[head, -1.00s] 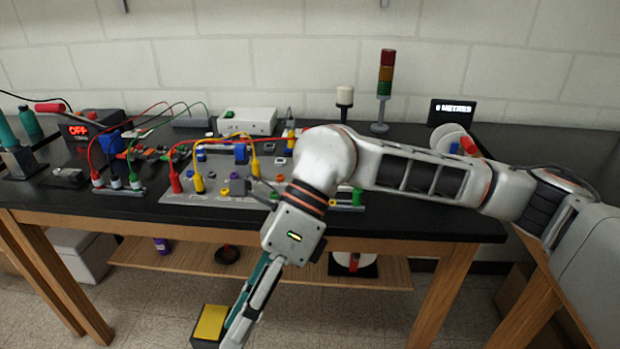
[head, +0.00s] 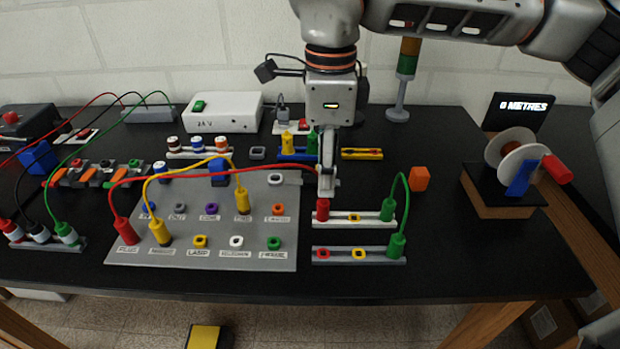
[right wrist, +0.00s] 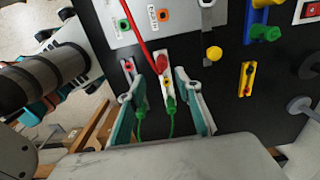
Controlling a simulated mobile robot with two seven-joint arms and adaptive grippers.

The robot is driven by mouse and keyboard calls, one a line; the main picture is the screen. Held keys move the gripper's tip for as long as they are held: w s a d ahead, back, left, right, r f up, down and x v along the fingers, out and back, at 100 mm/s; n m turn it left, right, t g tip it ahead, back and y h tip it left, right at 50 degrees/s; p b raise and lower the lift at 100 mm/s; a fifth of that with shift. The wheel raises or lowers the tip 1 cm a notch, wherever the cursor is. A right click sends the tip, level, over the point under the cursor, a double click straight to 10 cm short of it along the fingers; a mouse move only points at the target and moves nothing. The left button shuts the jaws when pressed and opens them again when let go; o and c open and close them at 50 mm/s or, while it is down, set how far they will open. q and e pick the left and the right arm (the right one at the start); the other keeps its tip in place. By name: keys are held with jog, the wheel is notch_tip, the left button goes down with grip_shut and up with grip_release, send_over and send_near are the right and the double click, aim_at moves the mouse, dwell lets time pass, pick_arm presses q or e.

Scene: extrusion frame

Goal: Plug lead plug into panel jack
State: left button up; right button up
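The grey panel (head: 205,262) lies on the bench with labelled jacks in several colours. A red plug (head: 125,231) and a yellow plug (head: 160,232) stand in its front left. Another red plug (head: 322,210) stands at the left end of a white strip (head: 345,219). The red lead (head: 185,174) runs toward it, its end hidden behind my gripper. My right gripper (head: 328,190) is just above this plug. In the right wrist view its fingers (right wrist: 158,88) are open around the strip, the red plug (right wrist: 160,63) beyond them. What looks like my left gripper (right wrist: 85,55) shows there, fingers unclear.
A green lead (head: 405,185) links green plugs on the white strip and a grey strip (head: 340,261). An orange block (head: 419,179) and a reel (head: 516,158) stand to the right. A signal tower (head: 405,75) is behind. Bare bench lies in front of the strips.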

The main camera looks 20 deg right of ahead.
aim_at(323, 202)
jog(key=shift+w+r, duration=0.1)
jog(key=shift+w, duration=0.2)
jog(key=shift+s, duration=0.2)
jog(key=shift+f, duration=0.3)
notch_tip(323, 202, down, 6)
jog(key=b, duration=0.4)
jog(key=shift+w+r, duration=0.15)
jog(key=shift+r, duration=0.1)
jog(key=shift+f, duration=0.25)
pick_arm(q)
jog(key=shift+a+f, duration=0.1)
jog(key=shift+f, duration=1.25)
pick_arm(e)
jog(key=shift+f, duration=1.15)
pick_arm(q)
jog(key=shift+s+f, duration=0.1)
jog(key=shift+f, duration=0.15)
jog(key=shift+r, duration=0.15)
